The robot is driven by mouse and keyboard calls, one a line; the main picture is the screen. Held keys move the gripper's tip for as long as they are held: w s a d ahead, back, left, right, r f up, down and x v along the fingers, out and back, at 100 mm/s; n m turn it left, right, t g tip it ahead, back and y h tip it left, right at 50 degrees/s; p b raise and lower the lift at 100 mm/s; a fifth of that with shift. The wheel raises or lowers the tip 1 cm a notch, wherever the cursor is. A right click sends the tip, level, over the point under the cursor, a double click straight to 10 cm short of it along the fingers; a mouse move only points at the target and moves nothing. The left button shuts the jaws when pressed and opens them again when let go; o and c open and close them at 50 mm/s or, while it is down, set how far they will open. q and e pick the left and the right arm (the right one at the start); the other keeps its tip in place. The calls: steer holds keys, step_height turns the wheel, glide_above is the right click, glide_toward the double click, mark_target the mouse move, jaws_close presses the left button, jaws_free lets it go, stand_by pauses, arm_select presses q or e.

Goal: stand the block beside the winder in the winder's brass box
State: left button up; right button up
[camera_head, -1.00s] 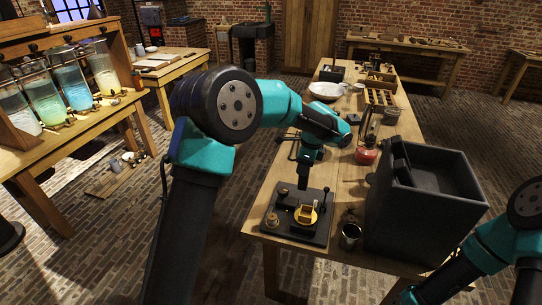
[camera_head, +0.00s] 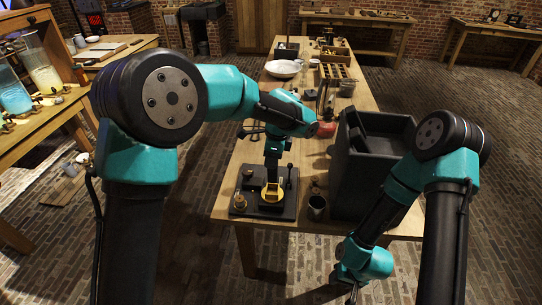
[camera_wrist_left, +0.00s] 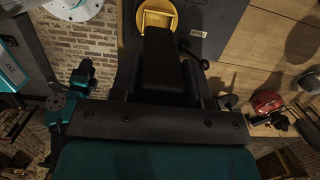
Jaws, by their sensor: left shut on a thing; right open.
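The winder (camera_head: 252,209) is a dark base plate at the near left of the long table, with a lever and brass fittings. Its round yellow brass box (camera_head: 272,196) also shows at the top of the left wrist view (camera_wrist_left: 157,9). My left gripper (camera_head: 271,178) points down just above the brass box, shut on a dark block (camera_wrist_left: 160,62). The block lies between the fingers in the wrist view; in the head view it blends with the dark jaws. I cannot tell whether it touches the box. My right gripper (camera_head: 352,288) is open, low at the bottom edge, clear of the table.
A large dark open bin (camera_head: 362,190) stands right of the winder. A metal cup (camera_head: 317,206) stands between them. A red flask (camera_head: 326,129), a white bowl (camera_head: 284,68) and a compartment tray (camera_head: 336,71) are farther back.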

mark_target(272, 173)
arm_select(q)
steer(key=shift+f, duration=1.65)
steer(key=shift+f, duration=1.95)
stand_by(1.4)
steer(key=o, duration=1.2)
steer(key=shift+c, duration=0.2)
step_height(272, 173, up, 17)
steer(key=d, duration=0.2)
steer(key=shift+s+d, duration=0.15)
steer(key=shift+d, duration=0.1)
